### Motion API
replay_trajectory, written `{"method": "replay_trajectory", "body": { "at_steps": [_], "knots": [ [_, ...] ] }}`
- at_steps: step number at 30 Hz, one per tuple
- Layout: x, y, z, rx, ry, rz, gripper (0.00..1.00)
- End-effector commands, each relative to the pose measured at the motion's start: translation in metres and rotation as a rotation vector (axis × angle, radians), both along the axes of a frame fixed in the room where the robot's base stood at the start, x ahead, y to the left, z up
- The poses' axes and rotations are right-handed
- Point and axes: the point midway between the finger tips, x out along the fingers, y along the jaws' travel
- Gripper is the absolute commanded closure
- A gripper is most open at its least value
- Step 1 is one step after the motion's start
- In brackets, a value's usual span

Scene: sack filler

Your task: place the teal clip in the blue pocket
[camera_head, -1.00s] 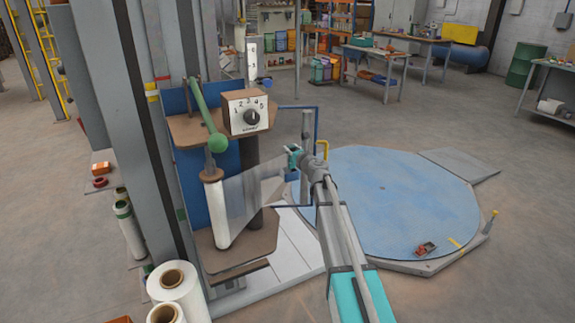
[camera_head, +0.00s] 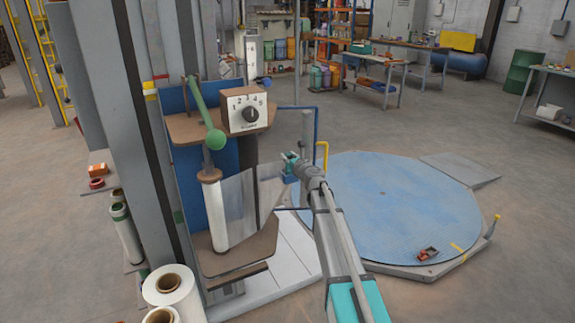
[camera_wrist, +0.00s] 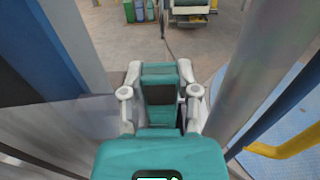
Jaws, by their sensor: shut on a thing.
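My gripper (camera_head: 297,166) is at the end of my arm, to the right of the film roll. In the wrist view its two pale fingers (camera_wrist: 160,92) are shut on the teal clip (camera_wrist: 160,72), one on each side. In the head view the clip (camera_head: 289,160) shows as a small teal piece at my gripper's tip. Clear film (camera_head: 238,203) stretches from the white roll (camera_head: 214,215) towards the clip; the exact join is too small to tell. I cannot pick out the blue pocket for certain in either view.
A blue round platform (camera_head: 400,210) lies to the right of my arm. A grey post (camera_head: 306,130), a thin blue tube (camera_head: 317,135) and a yellow rail (camera_head: 322,150) stand close behind my gripper. A box with a numbered dial (camera_head: 247,111) is left of it.

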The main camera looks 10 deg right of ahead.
Motion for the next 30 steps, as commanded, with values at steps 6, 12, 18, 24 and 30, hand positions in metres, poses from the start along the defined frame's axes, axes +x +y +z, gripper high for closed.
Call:
{"method": "replay_trajectory", "body": {
  "at_steps": [6, 12, 18, 24, 30],
  "knots": [
    [0.0, 0.0004, -0.0132, 0.0, 0.0, 0.0, 1.0],
    [0.0, 0.0007, -0.0124, 0.0, 0.0, 0.001, 1.0],
    [0.0, 0.0009, -0.0139, 0.0, 0.0, 0.001, 1.0],
    [0.0, 0.0012, -0.0146, 0.0, 0.0, 0.001, 0.37],
    [0.0, 0.0014, -0.0146, 0.0, 0.0, 0.002, 0.25]
  ]
}}
